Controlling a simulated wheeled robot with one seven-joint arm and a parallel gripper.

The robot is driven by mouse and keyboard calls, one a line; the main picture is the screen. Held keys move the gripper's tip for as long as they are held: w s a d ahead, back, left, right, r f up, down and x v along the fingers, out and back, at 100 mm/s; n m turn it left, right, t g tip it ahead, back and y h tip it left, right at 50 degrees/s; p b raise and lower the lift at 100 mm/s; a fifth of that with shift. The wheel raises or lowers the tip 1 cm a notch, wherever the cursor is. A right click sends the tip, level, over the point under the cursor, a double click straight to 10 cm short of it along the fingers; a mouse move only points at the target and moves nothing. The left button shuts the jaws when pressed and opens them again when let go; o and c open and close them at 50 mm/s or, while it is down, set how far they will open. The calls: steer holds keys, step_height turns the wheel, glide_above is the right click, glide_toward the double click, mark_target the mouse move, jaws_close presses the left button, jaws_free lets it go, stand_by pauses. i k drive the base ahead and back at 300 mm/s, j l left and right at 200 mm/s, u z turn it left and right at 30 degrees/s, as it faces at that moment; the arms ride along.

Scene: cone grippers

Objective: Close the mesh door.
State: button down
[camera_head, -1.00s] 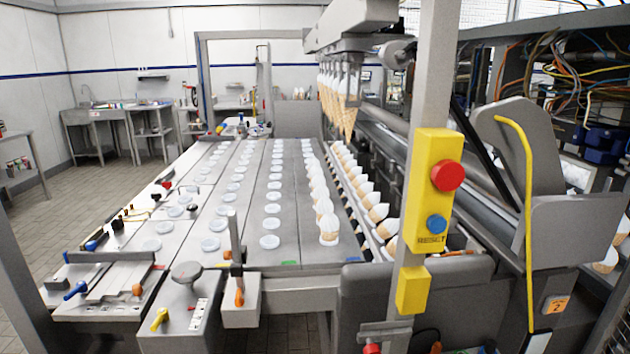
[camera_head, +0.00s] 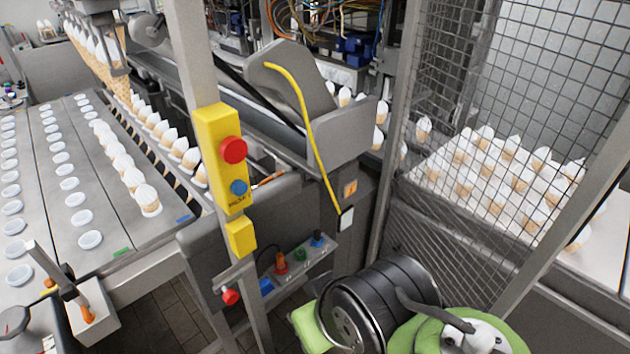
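The mesh door (camera_head: 447,95), a grey metal frame with dark wire mesh, fills the right of the head view. Its left upright (camera_head: 398,120) is near the middle, and a slanted frame bar (camera_head: 556,238) runs down its right side. No mesh covers the gap between the left upright and the post (camera_head: 195,50) with the yellow box, so the door appears to stand open. The latch and hinges cannot be made out. Black and green parts of my arm show at the bottom, below the mesh. My gripper's fingertips are not in view.
The yellow button box (camera_head: 222,150) has red and blue buttons. A grey machine arm with a yellow cable (camera_head: 300,95) is in the gap. A control panel (camera_head: 300,262) sits low behind the post. Cones (camera_head: 480,180) stand behind the mesh. The cone conveyor (camera_head: 105,165) lies left.

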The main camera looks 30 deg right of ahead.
mark_target(612, 163)
steer(key=j+z, duration=0.1)
steer(key=z, duration=0.65)
steer(key=j+z, duration=0.15)
steer(key=z, duration=0.2)
